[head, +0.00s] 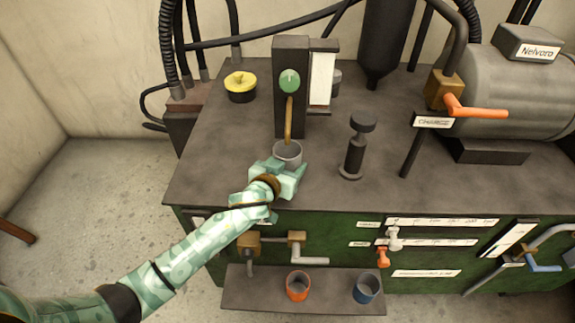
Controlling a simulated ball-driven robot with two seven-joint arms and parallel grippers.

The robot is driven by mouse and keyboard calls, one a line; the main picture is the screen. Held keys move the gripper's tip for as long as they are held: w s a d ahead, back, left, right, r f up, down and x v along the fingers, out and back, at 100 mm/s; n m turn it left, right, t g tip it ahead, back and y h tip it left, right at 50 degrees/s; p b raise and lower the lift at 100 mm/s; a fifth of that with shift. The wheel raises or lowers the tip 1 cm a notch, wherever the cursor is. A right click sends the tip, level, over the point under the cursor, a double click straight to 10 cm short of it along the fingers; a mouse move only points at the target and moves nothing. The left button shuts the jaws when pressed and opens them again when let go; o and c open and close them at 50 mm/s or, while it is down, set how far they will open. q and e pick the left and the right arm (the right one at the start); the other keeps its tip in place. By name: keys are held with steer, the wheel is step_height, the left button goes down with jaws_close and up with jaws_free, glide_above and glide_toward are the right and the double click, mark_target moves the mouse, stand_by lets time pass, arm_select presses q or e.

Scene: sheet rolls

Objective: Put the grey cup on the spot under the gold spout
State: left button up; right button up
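The grey cup (288,150) stands upright, or is held upright, over the machine's dark top, with its open rim just below the tip of the gold spout (289,120). The spout hangs from a dark upright column (291,58) with a green knob. My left gripper (285,167) reaches in from the lower left and is at the near side of the cup. It hides the cup's lower part and the spot beneath it. Whether its fingers press on the cup or stand apart from it cannot be told. My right gripper is not in view.
A dark post-like tool (355,145) stands right of the cup, and a yellow-lidded pot (240,87) is at the back left. An orange cup (298,286) and a blue cup (366,288) sit on the lower shelf (331,298). An orange-handled valve (475,108) juts out at right.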

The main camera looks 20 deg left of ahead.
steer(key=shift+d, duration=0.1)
arm_select(q)
steer(key=o, duration=0.6)
steer(key=shift+f, duration=0.2)
steer(key=o, duration=0.4)
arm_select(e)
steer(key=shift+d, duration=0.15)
arm_select(q)
steer(key=shift+o, duration=0.2)
steer(key=shift+r, duration=0.1)
steer(key=shift+r, duration=0.2)
steer(key=p+v, duration=0.4)
steer(key=v, duration=0.7)
steer(key=shift+s+r, duration=0.1)
steer(key=shift+s, duration=0.35)
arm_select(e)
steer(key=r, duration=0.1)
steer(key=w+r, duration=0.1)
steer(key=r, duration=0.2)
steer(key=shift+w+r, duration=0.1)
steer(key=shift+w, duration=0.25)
